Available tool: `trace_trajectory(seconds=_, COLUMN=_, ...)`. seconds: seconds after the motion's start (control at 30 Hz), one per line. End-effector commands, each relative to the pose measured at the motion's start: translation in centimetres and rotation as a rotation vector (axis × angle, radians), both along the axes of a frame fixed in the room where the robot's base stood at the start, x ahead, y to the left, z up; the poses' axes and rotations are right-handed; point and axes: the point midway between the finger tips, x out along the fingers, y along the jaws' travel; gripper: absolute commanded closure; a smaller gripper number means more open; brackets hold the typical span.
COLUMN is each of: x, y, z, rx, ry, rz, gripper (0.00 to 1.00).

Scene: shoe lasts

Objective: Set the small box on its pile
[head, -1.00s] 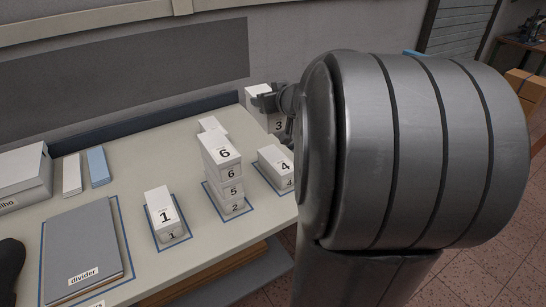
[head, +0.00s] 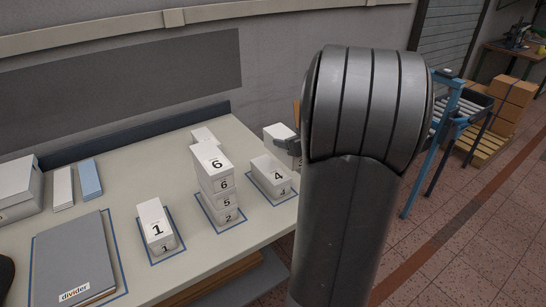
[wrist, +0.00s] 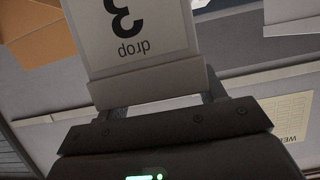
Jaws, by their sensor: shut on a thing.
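A white box marked "3" and "drop" (wrist: 128,35) is held in my gripper (wrist: 160,100), which is shut on its lower end in the wrist view. In the head view my gripper (head: 288,147) and the top of this box (head: 279,131) show at the table's far right edge, partly hidden by my arm. On the table stand white numbered boxes: a tall pile topped by 6 (head: 212,163), a pile topped by 4 (head: 271,172), and a pile topped by 1 (head: 153,222). Each stands inside a blue outline.
Another white box (head: 204,137) stands behind the tall pile. A grey divider folder (head: 73,258), a white box (head: 62,188) and a blue box (head: 90,179) lie to the left. A blue stand (head: 446,120) and cartons (head: 515,95) are off to the right.

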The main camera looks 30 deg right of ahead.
Motion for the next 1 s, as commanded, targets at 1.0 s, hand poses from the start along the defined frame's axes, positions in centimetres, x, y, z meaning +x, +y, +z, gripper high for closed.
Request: trace_trajectory(seconds=1.0, x=4.7, y=3.0, z=-7.3, rx=0.0, ry=-0.001, rz=-0.001, gripper=0.64)
